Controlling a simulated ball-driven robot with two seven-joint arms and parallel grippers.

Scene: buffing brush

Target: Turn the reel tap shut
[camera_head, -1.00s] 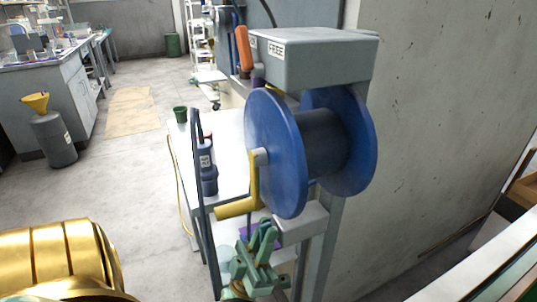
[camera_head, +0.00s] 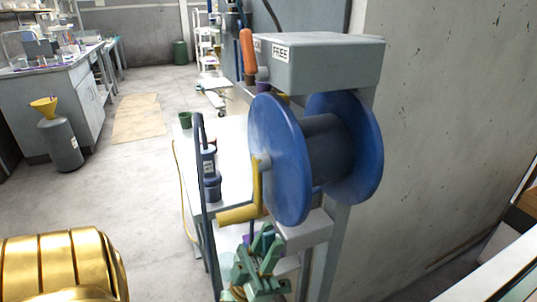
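The hose reel (camera_head: 281,160) is a blue drum with two round flanges and a yellow crank (camera_head: 240,214) on its left side. A grey box (camera_head: 325,65) sits above it, with a label reading FREE and another label partly hidden. An orange handle (camera_head: 248,55) stands upright at the box's left end; I cannot tell for certain that it is the tap. My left gripper (camera_head: 258,247), green, is low in front of the stand, below the crank and well below the orange handle. Its fingers look apart, with nothing clearly held. My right gripper is out of view.
A grey block (camera_head: 305,232) sits beside my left gripper, under the reel. A white table (camera_head: 232,165) with dark bottles and a green cup (camera_head: 185,120) stands behind. A concrete wall (camera_head: 440,130) closes the right side. Open floor (camera_head: 140,180) lies to the left.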

